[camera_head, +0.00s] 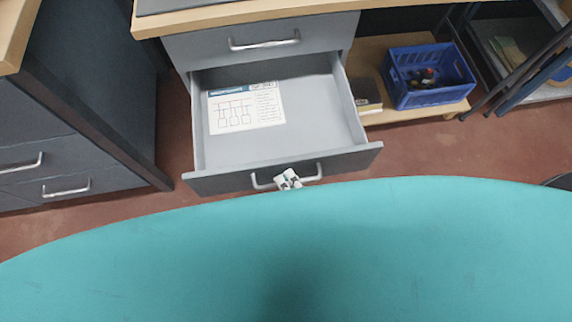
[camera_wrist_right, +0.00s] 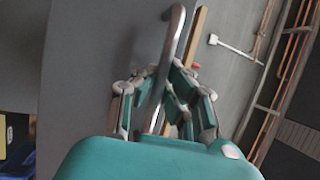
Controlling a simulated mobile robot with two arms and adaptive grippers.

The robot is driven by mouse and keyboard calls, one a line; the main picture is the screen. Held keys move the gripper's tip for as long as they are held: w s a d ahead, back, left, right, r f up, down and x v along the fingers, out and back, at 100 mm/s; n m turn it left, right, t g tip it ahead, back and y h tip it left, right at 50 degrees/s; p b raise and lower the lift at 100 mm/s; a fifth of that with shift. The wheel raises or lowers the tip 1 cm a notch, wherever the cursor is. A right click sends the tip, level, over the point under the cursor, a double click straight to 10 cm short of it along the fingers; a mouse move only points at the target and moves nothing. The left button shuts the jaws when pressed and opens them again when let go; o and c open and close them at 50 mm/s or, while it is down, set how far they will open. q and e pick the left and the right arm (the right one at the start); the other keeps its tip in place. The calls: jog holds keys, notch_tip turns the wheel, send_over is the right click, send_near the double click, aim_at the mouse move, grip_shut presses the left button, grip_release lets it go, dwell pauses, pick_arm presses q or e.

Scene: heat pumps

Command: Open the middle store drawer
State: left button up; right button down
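The middle store drawer (camera_head: 345,157) is a grey drawer under the wooden worktop, and it stands pulled well out below a shut drawer. A printed sheet with a diagram (camera_head: 246,107) lies inside it; the rest of the visible drawer floor is bare. Its silver bar handle (camera_head: 263,183) is on the front panel and also shows in the right wrist view (camera_wrist_right: 176,35). My right gripper (camera_head: 289,179) is at the middle of this handle, with its fingers closed in on both sides of the bar. My left gripper is in neither view.
The shut upper drawer (camera_head: 262,41) sits under the worktop (camera_head: 215,15). A blue crate (camera_head: 430,90) with small items stands on a low wooden shelf (camera_head: 400,45) at right. Another drawer cabinet (camera_head: 60,160) stands at left. Reddish floor shows around the open drawer.

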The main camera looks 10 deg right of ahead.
jog(key=shift+s+f, duration=0.25)
jog(key=shift+s, duration=0.15)
jog(key=c, duration=1.4)
grip_release()
jog(key=shift+w+r, duration=0.1)
jog(key=shift+r, duration=0.05)
jog(key=v, duration=1.2)
